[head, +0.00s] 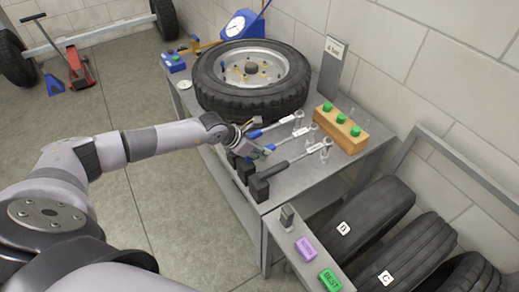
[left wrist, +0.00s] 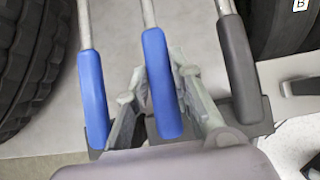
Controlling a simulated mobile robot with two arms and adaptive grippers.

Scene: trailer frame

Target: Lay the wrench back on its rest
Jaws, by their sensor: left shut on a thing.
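Three wrenches lie side by side on the grey workbench (head: 345,180). In the left wrist view, the middle one has a blue handle (left wrist: 162,85) and sits between the fingers of my left gripper (left wrist: 163,100), which is shut on it. A second blue-handled wrench (left wrist: 92,98) is to its left and a dark grey-handled wrench (left wrist: 237,70) to its right. In the head view, my left gripper (head: 256,148) is at the handle ends, beside black rest blocks (head: 259,188). I cannot tell whether the held wrench touches its rest. My right gripper is out of view.
A wheel with a tyre (head: 250,78) lies on the bench behind the wrenches. A wooden block with green knobs (head: 340,129) stands to the right, near a grey upright plate (head: 331,70). Tyres (head: 370,215) stand in a rack at the lower right.

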